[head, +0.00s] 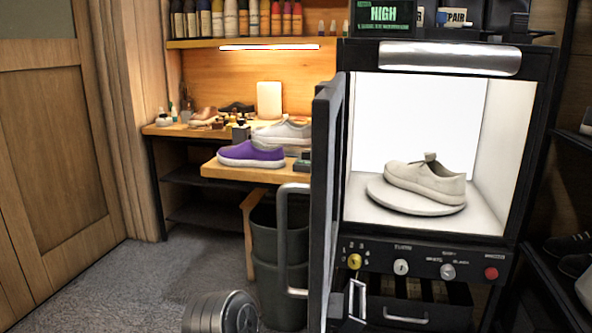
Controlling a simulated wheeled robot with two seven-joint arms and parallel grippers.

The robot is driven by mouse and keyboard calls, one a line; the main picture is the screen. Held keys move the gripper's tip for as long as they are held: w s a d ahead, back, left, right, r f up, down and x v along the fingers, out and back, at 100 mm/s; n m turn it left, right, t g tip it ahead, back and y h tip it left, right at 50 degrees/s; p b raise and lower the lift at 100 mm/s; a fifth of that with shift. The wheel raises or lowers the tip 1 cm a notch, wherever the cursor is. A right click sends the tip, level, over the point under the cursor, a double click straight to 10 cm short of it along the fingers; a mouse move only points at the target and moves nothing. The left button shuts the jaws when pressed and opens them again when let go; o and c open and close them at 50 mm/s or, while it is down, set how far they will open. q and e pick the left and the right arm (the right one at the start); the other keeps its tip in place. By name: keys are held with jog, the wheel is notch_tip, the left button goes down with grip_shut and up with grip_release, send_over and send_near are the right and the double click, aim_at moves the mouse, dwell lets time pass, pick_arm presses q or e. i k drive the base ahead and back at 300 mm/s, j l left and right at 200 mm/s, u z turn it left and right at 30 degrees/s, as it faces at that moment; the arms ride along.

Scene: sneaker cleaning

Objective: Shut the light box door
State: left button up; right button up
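The light box (430,62) stands at the right, with a lit white interior. Its door (323,200) is open, swung out toward me and seen almost edge-on at the box's left side. A grey bar handle (284,240) is on the door's left face. A beige sneaker (428,180) sits on a round white turntable (415,200) inside. My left gripper is not in view.
A control panel with knobs and a red button (491,273) is below the opening. A dark bin (275,245) stands left of the door. A purple sneaker (250,153) and a pale one (284,132) are on the wooden bench (240,172). Carpet at left is clear.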

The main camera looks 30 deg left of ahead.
aim_at(346, 310)
jog(key=i+j, duration=0.1)
jog(key=j, duration=0.2)
jog(key=i+j, duration=0.15)
jog(key=j, duration=0.15)
jog(key=i+j, duration=0.1)
jog(key=j, duration=0.2)
jog(key=i+j+z, duration=0.1)
jog(key=j, duration=0.2)
